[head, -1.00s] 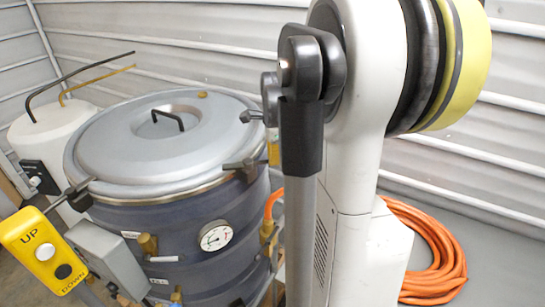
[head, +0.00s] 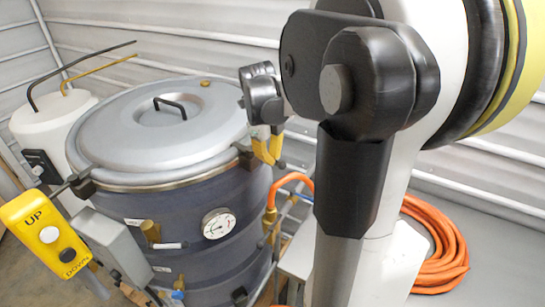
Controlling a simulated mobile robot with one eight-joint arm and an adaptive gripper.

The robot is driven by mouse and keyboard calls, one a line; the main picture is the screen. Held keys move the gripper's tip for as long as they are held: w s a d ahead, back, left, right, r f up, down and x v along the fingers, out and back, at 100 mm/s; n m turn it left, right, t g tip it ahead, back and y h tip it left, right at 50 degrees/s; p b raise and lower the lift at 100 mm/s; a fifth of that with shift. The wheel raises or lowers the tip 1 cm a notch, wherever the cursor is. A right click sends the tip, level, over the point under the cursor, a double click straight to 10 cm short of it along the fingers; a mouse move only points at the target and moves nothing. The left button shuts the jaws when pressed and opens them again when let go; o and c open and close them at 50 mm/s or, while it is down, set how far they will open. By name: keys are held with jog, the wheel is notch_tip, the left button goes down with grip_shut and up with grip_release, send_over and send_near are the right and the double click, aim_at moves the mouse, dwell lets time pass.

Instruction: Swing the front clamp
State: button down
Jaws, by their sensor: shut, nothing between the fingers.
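The dark blue round vessel (head: 205,235) stands left of centre with its grey domed lid (head: 150,135) down on the rim. Two dark clamps show on the rim: one at the near left (head: 82,182), with a bar reaching out to the left, and one at the right (head: 245,155). I cannot tell which is the front clamp. My gripper (head: 268,158), with yellow fingers, points down just right of the right clamp. It looks shut and empty; I cannot tell whether it touches the clamp. My arm covers the area to its right.
A yellow UP/DOWN button box (head: 42,235) and a grey box (head: 108,245) stand at the vessel's front left. A dial gauge (head: 217,223) and brass valves are on its side. A white tank (head: 45,125) stands behind left. A coiled orange hose (head: 440,250) lies at right.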

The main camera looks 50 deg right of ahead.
jog(key=shift+s+a+f, duration=0.1)
jog(key=shift+a, duration=0.1)
jog(key=c, duration=1.5)
grip_release()
jog(key=shift+o, duration=0.2)
notch_tip(320, 180, up, 12)
jog(key=a, duration=0.2)
jog(key=shift+a, duration=0.15)
jog(key=shift+f, duration=0.15)
